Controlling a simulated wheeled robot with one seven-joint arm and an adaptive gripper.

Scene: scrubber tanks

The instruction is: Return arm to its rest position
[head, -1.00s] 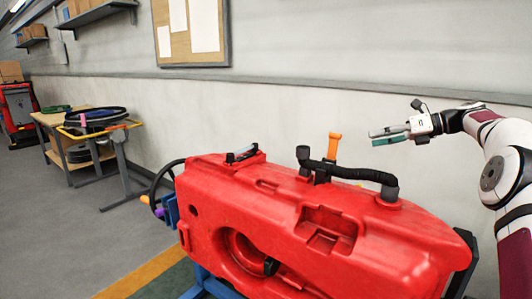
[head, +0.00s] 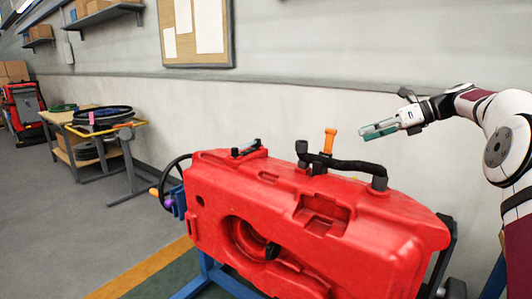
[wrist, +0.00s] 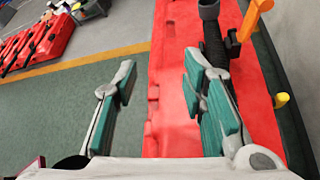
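My gripper (head: 378,129) hangs in the air at the right of the head view, above and beyond the right part of the red tank (head: 400,235). It points left and touches nothing there. In the wrist view my gripper (wrist: 160,100) shows its two green-padded fingers wide apart with nothing between them. The red tank (wrist: 172,60) lies below in that view, with a black hose and an orange lever along its top. My white and maroon arm comes in from the right edge of the head view.
The tank sits on a blue stand (head: 222,279). A black hose (head: 341,164) and an orange lever (head: 330,140) rise from its top. A pale wall stands behind. A workbench (head: 70,130) is at the left. Several more red tanks (wrist: 40,40) lie at upper left in the wrist view.

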